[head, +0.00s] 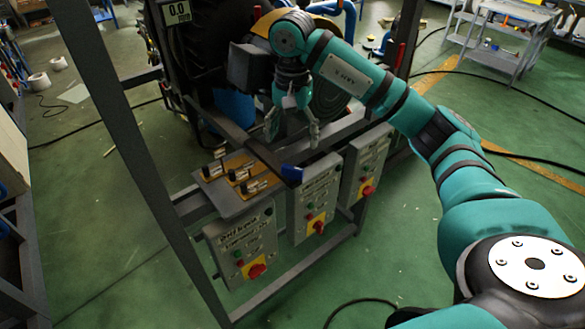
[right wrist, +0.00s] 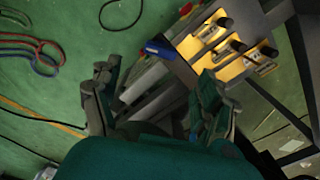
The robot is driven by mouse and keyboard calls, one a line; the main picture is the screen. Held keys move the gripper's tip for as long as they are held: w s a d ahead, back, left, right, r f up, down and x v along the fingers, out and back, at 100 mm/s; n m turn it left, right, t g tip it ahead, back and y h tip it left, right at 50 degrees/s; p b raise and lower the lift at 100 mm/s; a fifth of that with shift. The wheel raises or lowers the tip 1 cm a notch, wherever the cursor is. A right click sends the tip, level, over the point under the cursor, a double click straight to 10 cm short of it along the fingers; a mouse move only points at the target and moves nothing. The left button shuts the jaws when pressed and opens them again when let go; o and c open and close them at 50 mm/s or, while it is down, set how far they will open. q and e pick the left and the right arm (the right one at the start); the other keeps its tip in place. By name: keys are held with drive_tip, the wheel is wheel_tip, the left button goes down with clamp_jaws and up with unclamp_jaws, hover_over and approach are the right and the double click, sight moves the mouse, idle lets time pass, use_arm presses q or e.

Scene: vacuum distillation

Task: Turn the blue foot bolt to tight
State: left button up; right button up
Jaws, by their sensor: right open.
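A small blue piece (head: 291,172) sits at the right corner of the metal shelf, above the control boxes. It looks like the blue foot bolt, but its shape is too small to be sure, and I cannot tell how tight it is. It also shows in the right wrist view (right wrist: 158,48), beyond my fingertips and between their lines. My right gripper (head: 292,129) is open and empty, pointing down above and behind the blue piece, apart from it. In the right wrist view its two fingers (right wrist: 153,82) are spread wide. My left gripper is not in view.
The shelf (head: 232,204) carries several valves on yellow plates (head: 240,174). Control boxes with red knobs (head: 257,270) hang below it. A grey frame post (head: 130,150) stands to the left, and dark machinery (head: 210,50) is close behind my right gripper. Cables lie on the green floor.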

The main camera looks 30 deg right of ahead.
sight(293, 167)
wheel_tip(293, 167, down, 10)
drive_tip(key=shift+f+p, duration=0.1)
drive_tip(key=shift+p, duration=0.7)
drive_tip(key=c, duration=1.2)
